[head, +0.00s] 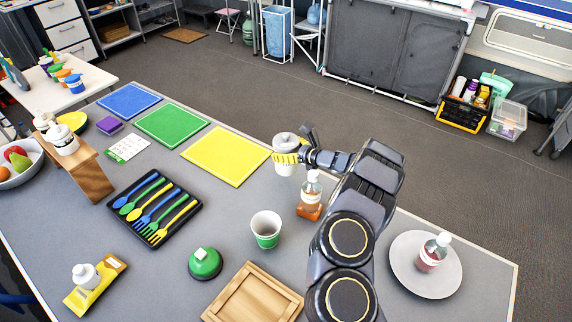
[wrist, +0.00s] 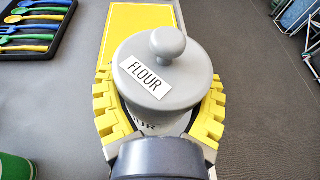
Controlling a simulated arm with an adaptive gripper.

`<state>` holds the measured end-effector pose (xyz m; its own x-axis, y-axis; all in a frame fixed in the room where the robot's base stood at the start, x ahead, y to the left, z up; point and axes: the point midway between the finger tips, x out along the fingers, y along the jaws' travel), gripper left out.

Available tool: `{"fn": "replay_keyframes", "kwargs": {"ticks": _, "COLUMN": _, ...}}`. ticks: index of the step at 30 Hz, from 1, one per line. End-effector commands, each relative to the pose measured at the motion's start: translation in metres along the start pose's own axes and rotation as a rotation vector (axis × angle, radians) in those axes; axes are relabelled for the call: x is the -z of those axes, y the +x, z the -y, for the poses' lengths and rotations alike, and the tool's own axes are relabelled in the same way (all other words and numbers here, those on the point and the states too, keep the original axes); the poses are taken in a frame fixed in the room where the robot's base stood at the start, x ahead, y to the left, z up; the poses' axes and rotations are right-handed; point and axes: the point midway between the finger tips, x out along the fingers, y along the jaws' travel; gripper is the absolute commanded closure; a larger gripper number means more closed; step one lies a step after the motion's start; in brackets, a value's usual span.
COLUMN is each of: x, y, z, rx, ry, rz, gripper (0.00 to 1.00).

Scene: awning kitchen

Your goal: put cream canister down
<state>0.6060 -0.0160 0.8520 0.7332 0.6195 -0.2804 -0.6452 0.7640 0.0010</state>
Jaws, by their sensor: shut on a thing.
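The cream canister (head: 285,170) has a pale body and a grey lid with a round knob. In the wrist view the canister (wrist: 165,75) fills the middle, with a "FLOUR" label on its lid. My gripper (head: 286,158) is shut on it, with yellow ridged fingers on both sides in the wrist view (wrist: 160,95). The canister is upright, by the right corner of the yellow mat (head: 227,155) near the table's far edge. I cannot tell whether its base touches the table. The mat lies beyond it in the wrist view.
An amber pump bottle (head: 310,198) stands close to the canister, beside my arm. A white-and-green cup (head: 266,230), a green-topped item (head: 205,263) and a black cutlery tray (head: 154,208) stand nearer. Green (head: 172,125) and blue (head: 129,100) mats lie left, empty. A plate (head: 412,280) holds a bottle.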

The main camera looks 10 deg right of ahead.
Motion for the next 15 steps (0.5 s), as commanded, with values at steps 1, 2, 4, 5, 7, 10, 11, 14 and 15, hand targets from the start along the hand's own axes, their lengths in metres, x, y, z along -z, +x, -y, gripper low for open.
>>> {"fn": "replay_keyframes", "kwargs": {"ticks": 1, "x": 0.006, "y": 0.001, "z": 0.0, "rx": 0.0, "ry": 0.001, "rz": -0.003, "gripper": 0.64}}
{"fn": "replay_keyframes", "kwargs": {"ticks": 2, "x": 0.008, "y": 0.002, "z": 0.0, "rx": 0.0, "ry": 0.001, "rz": -0.003, "gripper": 0.64}}
{"fn": "replay_keyframes", "kwargs": {"ticks": 4, "x": 0.011, "y": 0.003, "z": 0.0, "rx": 0.001, "ry": 0.001, "rz": -0.001, "gripper": 0.64}}
{"fn": "replay_keyframes", "kwargs": {"ticks": 5, "x": 0.013, "y": 0.004, "z": 0.0, "rx": 0.002, "ry": 0.001, "rz": -0.001, "gripper": 0.64}}
{"fn": "replay_keyframes", "kwargs": {"ticks": 7, "x": 0.02, "y": 0.006, "z": 0.0, "rx": 0.001, "ry": 0.0, "rz": -0.003, "gripper": 0.64}}
{"fn": "replay_keyframes", "kwargs": {"ticks": 10, "x": 0.034, "y": 0.009, "z": 0.0, "rx": 0.0, "ry": -0.002, "rz": -0.005, "gripper": 0.64}}
{"fn": "replay_keyframes", "kwargs": {"ticks": 11, "x": 0.037, "y": 0.011, "z": 0.0, "rx": 0.001, "ry": -0.002, "rz": -0.003, "gripper": 0.64}}
{"fn": "replay_keyframes", "kwargs": {"ticks": 14, "x": 0.045, "y": 0.013, "z": 0.0, "rx": 0.0, "ry": -0.002, "rz": -0.001, "gripper": 0.64}}
{"fn": "replay_keyframes", "kwargs": {"ticks": 15, "x": 0.048, "y": 0.014, "z": 0.0, "rx": 0.001, "ry": -0.001, "rz": -0.001, "gripper": 0.64}}
